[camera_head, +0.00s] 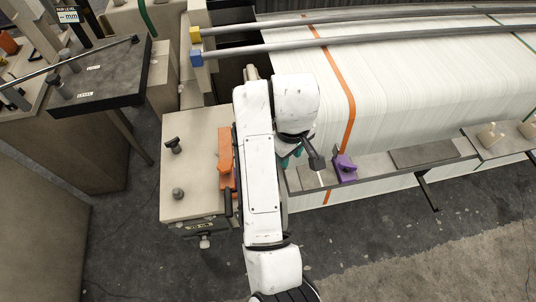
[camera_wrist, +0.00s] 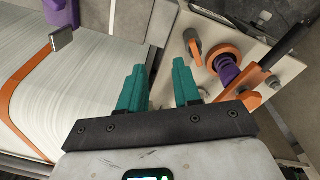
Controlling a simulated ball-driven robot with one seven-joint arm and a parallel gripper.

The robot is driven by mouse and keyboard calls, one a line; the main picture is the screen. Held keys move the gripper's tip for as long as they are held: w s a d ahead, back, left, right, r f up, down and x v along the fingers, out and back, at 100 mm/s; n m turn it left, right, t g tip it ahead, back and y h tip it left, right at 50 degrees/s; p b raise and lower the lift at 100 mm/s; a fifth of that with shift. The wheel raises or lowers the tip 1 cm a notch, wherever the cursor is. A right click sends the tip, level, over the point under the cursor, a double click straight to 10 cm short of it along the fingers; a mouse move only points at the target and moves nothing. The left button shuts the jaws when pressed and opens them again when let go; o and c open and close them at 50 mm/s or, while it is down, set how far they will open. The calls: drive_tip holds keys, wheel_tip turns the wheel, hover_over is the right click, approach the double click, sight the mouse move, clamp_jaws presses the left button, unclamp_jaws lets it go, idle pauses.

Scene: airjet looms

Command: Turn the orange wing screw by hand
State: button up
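My gripper (camera_wrist: 159,66) has two teal fingers, spread apart with nothing between them. In the head view only a bit of teal (camera_head: 291,158) shows beside my white arm, which hides most of it. In the wrist view a small orange-and-grey knob (camera_wrist: 193,45) stands on a pale panel, right of and beyond the fingertips, apart from them. It looks like the wing screw, but I cannot be certain. An orange ring (camera_wrist: 224,60) with a purple handle (camera_wrist: 229,74) is to its right. In the head view an orange part (camera_head: 226,153) shows left of my arm; the knob cannot be made out.
An orange bracket (camera_wrist: 252,93) with a dark rod is close to the right finger's side. The loom's white warp sheet (camera_head: 430,70) lies to the right. A grey shelf (camera_head: 375,165) carries a purple block (camera_head: 345,166). A beige box (camera_head: 190,150) stands left of my arm.

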drive_tip(key=shift+n+g, duration=0.5)
drive_tip(key=shift+n, duration=0.2)
drive_tip(key=a, duration=0.1)
drive_tip(key=s+a, duration=0.1)
drive_tip(key=a, duration=0.3)
drive_tip(key=shift+s+a+r, duration=0.15)
drive_tip(key=shift+s+r, duration=0.1)
drive_tip(key=shift+s, duration=0.1)
drive_tip(key=shift+f, duration=3.9)
clamp_jaws()
